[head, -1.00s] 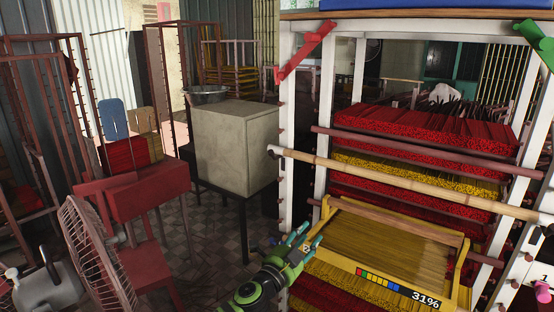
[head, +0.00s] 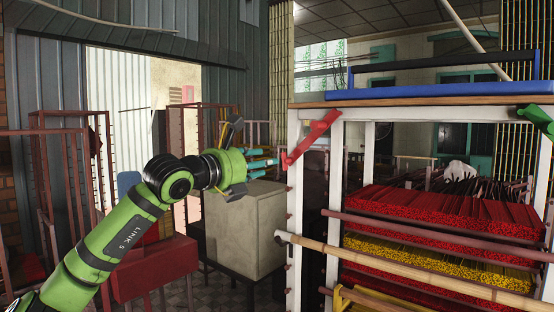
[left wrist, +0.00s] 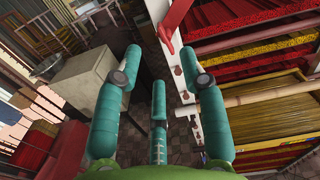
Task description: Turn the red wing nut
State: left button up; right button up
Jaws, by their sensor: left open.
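The red wing nut (head: 312,138) is a long tilted lever on the upper part of the white rack's left post in the head view. It also shows at the top of the left wrist view (left wrist: 174,20). My left gripper (head: 268,164) is open and empty, just left of the wing nut and slightly lower, its teal fingers pointing right towards the post. A gap shows between the fingertips and the nut. In the left wrist view the spread fingers of my left gripper (left wrist: 165,75) have nothing between them. My right gripper is not in view.
The white rack (head: 296,200) holds red (head: 440,215) and yellow incense trays. A bamboo pole (head: 400,268) crosses its front. A green wing nut (head: 536,120) is on its right post. A grey box (head: 245,225) stands behind my left arm. A blue tray (head: 430,87) lies on top.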

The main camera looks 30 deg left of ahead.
aim_at(285, 161)
pick_arm(q)
jog(key=w+p, duration=0.3)
jog(key=w, duration=0.3)
jog(key=shift+d, duration=0.3)
grip_shut()
